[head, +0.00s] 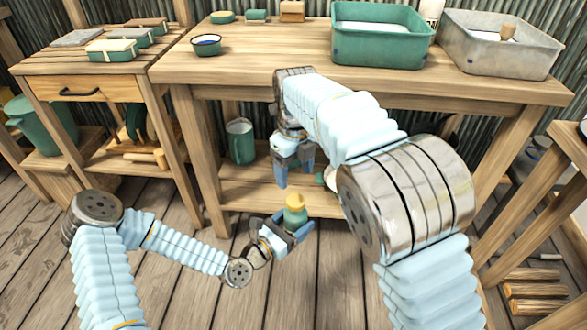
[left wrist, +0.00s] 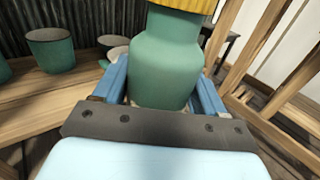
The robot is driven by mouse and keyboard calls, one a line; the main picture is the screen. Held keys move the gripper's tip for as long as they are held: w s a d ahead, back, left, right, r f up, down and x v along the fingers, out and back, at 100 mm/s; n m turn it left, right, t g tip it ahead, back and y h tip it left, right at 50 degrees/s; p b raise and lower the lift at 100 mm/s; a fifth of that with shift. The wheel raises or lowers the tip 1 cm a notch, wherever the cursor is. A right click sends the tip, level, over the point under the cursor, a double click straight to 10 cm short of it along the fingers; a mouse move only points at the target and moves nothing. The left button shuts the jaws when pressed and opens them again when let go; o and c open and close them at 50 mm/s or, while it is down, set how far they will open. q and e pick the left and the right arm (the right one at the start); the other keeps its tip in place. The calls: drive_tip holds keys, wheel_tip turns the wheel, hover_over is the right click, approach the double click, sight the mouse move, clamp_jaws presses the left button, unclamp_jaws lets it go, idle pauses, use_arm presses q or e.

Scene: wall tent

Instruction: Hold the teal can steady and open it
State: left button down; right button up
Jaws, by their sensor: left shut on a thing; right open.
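The teal can (head: 295,216) has a yellow lid (head: 295,200) and stands roughly upright, held in the air in front of the workbench. My left gripper (head: 293,228) is shut on its body. In the left wrist view the can's teal body (left wrist: 165,70) sits between the blue fingers, and the yellow lid (left wrist: 184,5) is cut off by the top edge. My right gripper (head: 294,176) is above the can, pointing down, open and empty. Its fingers are apart from the lid, which is on the can.
The workbench (head: 270,60) carries a teal basin (head: 378,45), a grey basin (head: 500,50) and a small bowl (head: 206,45). A teal mug (head: 240,140) stands on its lower shelf. A side table (head: 60,60) is at left. The floor below the can is clear.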

sight(293, 199)
drive_tip(key=shift+s+a+f, duration=0.1)
drive_tip(key=shift+a+f, duration=0.1)
wheel_tip(293, 199, down, 7)
drive_tip(key=shift+f, duration=0.2)
